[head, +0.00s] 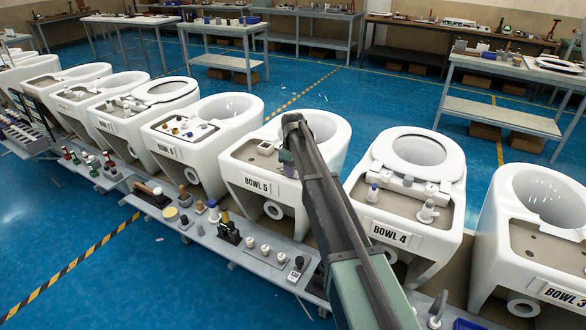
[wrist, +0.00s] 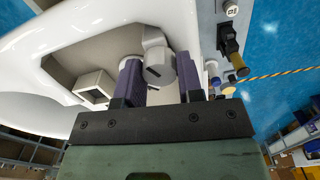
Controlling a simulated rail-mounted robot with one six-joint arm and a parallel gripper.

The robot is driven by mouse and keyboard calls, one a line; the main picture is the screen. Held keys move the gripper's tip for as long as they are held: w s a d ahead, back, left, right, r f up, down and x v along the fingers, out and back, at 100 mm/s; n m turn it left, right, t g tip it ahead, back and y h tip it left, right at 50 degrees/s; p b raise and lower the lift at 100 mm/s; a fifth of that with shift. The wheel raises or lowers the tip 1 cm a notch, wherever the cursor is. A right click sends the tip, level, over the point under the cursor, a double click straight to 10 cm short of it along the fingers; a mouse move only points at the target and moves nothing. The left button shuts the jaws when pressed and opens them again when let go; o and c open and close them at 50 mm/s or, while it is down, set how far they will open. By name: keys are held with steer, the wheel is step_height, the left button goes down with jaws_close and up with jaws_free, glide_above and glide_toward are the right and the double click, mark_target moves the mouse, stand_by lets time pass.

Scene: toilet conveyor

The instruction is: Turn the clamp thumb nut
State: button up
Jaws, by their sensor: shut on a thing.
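My gripper (wrist: 160,80) shows in the wrist view with its two purple fingers on either side of a grey round part with a dark slot, which looks like the clamp thumb nut (wrist: 160,69). The fingers are shut on it. A pale cylinder shows partly behind the left finger. In the head view my gripper (head: 287,160) is over the rear deck of the white toilet bowl marked BOWL 5 (head: 330,135). My arm hides the nut there.
A square pale block (wrist: 94,87) sits in the deck recess left of my gripper. BOWL 4 (head: 450,230) with a seat stands to the right, and BOWL 6 (head: 205,160) to the left. A grey shelf (head: 215,240) with several small parts runs along the front.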

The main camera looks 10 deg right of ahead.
steer(key=o, duration=0.9)
step_height(320, 180, up, 11)
steer(key=p, duration=1.1)
steer(key=shift+f, duration=0.1)
